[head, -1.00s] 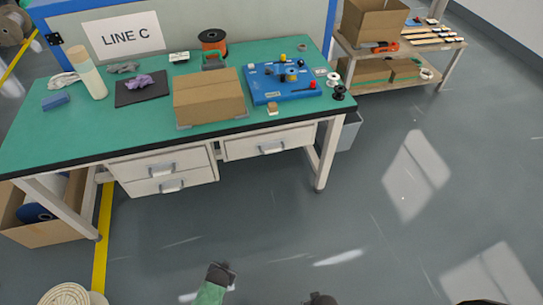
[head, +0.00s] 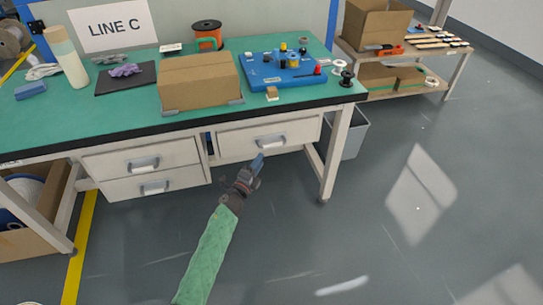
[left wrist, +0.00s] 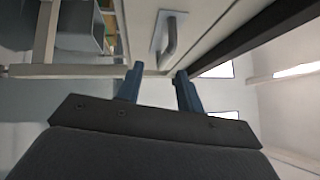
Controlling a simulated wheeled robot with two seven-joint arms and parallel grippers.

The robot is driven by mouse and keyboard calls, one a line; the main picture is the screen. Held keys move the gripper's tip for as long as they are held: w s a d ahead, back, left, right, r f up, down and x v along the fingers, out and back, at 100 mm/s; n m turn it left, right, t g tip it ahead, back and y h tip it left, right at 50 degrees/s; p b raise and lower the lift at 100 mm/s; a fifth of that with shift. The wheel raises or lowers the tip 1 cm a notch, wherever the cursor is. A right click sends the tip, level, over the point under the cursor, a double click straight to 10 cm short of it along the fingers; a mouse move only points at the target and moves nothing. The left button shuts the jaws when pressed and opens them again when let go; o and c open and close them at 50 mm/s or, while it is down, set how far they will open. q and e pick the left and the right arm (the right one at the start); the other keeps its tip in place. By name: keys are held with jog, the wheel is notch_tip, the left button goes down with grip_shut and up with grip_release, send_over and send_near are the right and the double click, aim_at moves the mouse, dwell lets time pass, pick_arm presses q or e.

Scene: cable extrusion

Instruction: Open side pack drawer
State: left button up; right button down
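Three drawers hang under the green workbench (head: 90,124), their white fronts looking closed. The single right drawer (head: 237,146) has a grey handle (head: 270,141); two stacked drawers, an upper one (head: 110,162) and a lower one (head: 115,188), are on the left. I cannot tell which is the side pack drawer. My left gripper (head: 259,161) is just below the right drawer's handle and seems apart from it. In the left wrist view its blue fingers (left wrist: 160,72) are spread and empty, with a grey handle (left wrist: 170,40) ahead of them. My right gripper is not in view.
The bench leg (head: 337,155) and a grey bin (head: 349,135) stand right of the right drawer. A cardboard box (head: 200,82) and a blue board (head: 270,76) sit on the bench. The floor in front is clear.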

aim_at(272, 146)
pick_arm(q)
jog(key=shift+m+h, duration=0.5)
jog(key=shift+m, duration=0.2)
jog(key=shift+s+d+r+x, duration=0.1)
jog(key=shift+x, duration=1.4)
jog(key=shift+s+d+r+x, duration=0.1)
jog(key=shift+x, duration=1.35)
jog(key=shift+s+d+r+x, duration=0.1)
jog(key=shift+x, duration=1.4)
jog(key=shift+c, duration=0.3)
grip_shut()
